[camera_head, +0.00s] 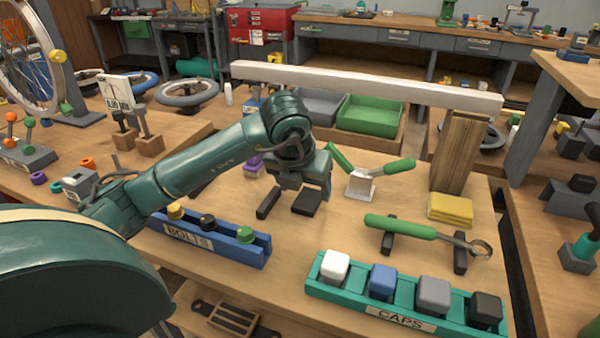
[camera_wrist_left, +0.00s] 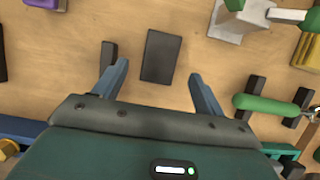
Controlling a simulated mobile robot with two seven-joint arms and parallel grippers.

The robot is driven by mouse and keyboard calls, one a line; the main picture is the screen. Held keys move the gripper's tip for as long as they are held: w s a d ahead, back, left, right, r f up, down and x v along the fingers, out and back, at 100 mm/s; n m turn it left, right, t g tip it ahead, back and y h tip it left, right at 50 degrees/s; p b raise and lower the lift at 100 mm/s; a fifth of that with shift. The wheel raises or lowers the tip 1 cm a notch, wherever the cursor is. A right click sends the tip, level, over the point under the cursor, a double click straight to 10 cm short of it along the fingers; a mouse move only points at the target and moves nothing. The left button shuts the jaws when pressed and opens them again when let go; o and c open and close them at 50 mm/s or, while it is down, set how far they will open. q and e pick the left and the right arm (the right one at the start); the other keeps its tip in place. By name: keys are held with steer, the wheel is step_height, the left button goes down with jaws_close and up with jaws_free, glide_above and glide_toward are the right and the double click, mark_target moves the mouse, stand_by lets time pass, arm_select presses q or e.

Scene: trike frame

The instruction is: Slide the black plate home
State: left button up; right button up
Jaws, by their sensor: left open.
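The black plate (camera_wrist_left: 158,56) lies flat on the wooden bench top. In the wrist view it sits just ahead of and between my left gripper's fingers; in the head view the plate (camera_head: 306,204) shows just below the gripper. My left gripper (camera_wrist_left: 158,76) is open and empty, pointing down above the bench. In the head view the left gripper (camera_head: 312,188) partly hides its own fingers, so its exact height over the plate is hard to tell. A thin black bar (camera_wrist_left: 108,56) lies to the left of the plate, apart from it. My right gripper is not in view.
A blue BOLTS rack (camera_head: 215,243) stands at the left front and a teal CAPS tray (camera_head: 400,322) at the right front. A green-handled wrench (camera_head: 400,227) rests on black supports. A white beam (camera_head: 370,84) spans the back, above a wooden post (camera_head: 458,150).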

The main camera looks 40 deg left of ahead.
mark_target(308, 199)
arm_select(q)
steer(key=shift+x, duration=1.85)
steer(key=shift+c, duration=0.3)
steer(key=c, duration=1.3)
steer(key=shift+w+a+b, duration=0.15)
steer(key=shift+w+a, duration=0.1)
steer(key=shift+w, duration=0.8)
steer(key=shift+w+a+b, duration=0.15)
steer(key=shift+w+a, duration=0.1)
steer(key=shift+w, duration=0.8)
steer(key=shift+w+a+b, duration=0.15)
steer(key=shift+w+a, duration=0.1)
steer(key=shift+w, duration=0.8)
steer(key=o, duration=1.4)
steer(key=shift+c, duration=0.2)
